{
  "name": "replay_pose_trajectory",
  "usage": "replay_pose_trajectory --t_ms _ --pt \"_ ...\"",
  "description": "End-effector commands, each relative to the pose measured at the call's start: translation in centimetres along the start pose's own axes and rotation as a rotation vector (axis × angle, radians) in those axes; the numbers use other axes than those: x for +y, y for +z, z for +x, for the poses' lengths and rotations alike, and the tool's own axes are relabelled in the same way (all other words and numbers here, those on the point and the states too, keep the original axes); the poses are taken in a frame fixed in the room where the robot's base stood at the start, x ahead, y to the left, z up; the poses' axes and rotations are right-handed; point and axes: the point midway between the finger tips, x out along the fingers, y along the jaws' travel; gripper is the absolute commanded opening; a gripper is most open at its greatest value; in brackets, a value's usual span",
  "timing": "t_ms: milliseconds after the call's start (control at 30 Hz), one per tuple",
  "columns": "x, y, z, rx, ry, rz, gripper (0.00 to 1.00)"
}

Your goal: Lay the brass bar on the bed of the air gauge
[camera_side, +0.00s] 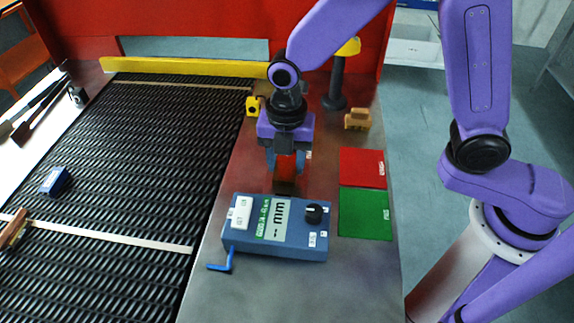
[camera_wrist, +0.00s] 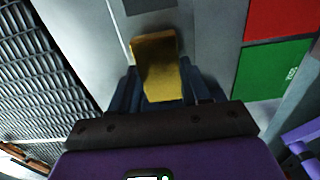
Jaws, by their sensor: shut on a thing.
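The brass bar (camera_wrist: 158,68) is between the fingers of my gripper (camera_wrist: 160,95) in the wrist view, its gold face toward the camera. In the side view my gripper (camera_side: 285,168) points down and is shut on the bar (camera_side: 284,187), whose lower end shows dark below the fingers. The air gauge (camera_side: 318,243) is a blue box with a "-- mm" display, a black knob and a blue crank-like handle. My gripper and the bar are just behind it in the side view. I cannot clearly make out the gauge's bed, or the gap beneath the bar.
A red mat (camera_side: 362,167) and a green mat (camera_side: 364,214) lie right of the gauge. A tan block (camera_side: 357,119) and a dark post (camera_side: 336,88) stand behind. The black mesh belt (camera_side: 120,200) on the left carries a blue block (camera_side: 54,181). A yellow rail (camera_side: 190,67) crosses its far end.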

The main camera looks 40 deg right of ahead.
Motion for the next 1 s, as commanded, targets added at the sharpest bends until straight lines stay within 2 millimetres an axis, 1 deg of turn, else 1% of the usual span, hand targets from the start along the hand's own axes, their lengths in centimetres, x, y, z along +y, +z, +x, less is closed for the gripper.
replay_pose_trajectory --t_ms 33,167,600,633,700,1000 --pt "-0.1 0.0 0.8 0.001 -0.006 0.000 0.00" --pt "-0.1 0.0 1.9 0.000 -0.002 -0.001 0.00" --pt "-0.1 0.0 2.4 0.000 -0.002 0.000 0.00" --pt "-0.2 0.0 2.4 0.000 -0.003 0.000 0.53" --pt "-0.1 0.0 2.4 0.000 -0.003 0.000 0.72" --pt "-0.1 0.0 2.3 0.000 -0.002 0.000 0.72"
